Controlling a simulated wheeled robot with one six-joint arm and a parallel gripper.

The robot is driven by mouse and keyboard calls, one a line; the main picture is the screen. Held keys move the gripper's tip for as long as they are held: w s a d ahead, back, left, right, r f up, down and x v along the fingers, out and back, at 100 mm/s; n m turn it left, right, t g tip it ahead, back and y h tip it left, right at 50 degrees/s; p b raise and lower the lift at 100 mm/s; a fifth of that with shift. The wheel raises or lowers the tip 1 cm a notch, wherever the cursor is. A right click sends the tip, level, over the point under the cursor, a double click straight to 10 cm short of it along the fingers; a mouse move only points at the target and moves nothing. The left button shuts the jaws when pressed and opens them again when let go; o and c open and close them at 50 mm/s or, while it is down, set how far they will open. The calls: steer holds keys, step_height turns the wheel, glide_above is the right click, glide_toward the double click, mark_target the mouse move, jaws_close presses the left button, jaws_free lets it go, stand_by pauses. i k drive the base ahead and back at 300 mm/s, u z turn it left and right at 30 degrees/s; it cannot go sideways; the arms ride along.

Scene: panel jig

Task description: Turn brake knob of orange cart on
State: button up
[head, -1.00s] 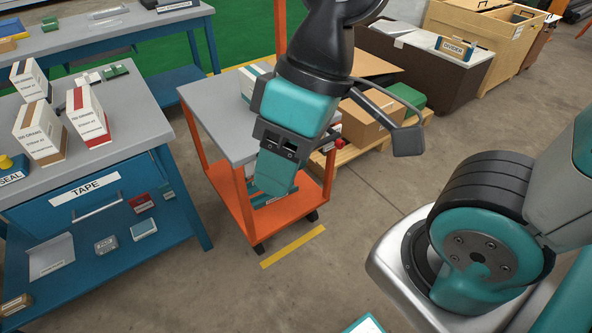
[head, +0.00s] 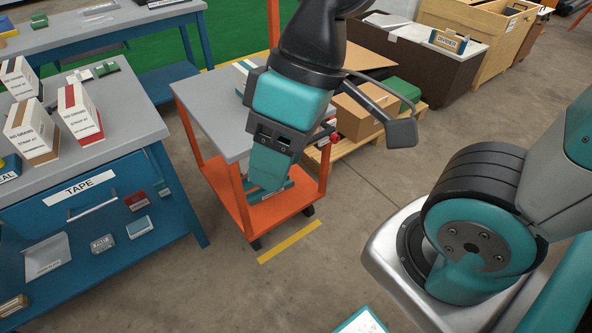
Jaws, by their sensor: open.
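The orange cart (head: 278,212) has a grey top and stands on dark casters in the middle of the head view. My gripper (head: 267,178) hangs in front of the cart's near right side, pointing down. It is open, seen from behind, and nothing shows held in it.
A blue bench (head: 150,128) with boxes and a TAPE drawer stands close on the left. Cardboard boxes (head: 358,112) on a pallet lie behind the cart on the right. A yellow floor strip (head: 290,242) lies in front. Floor right of the cart is clear.

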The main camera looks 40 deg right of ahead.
mark_target(334, 138)
steer(key=z, duration=0.05)
steer(key=i, duration=0.6)
steer(key=z, duration=1.6)
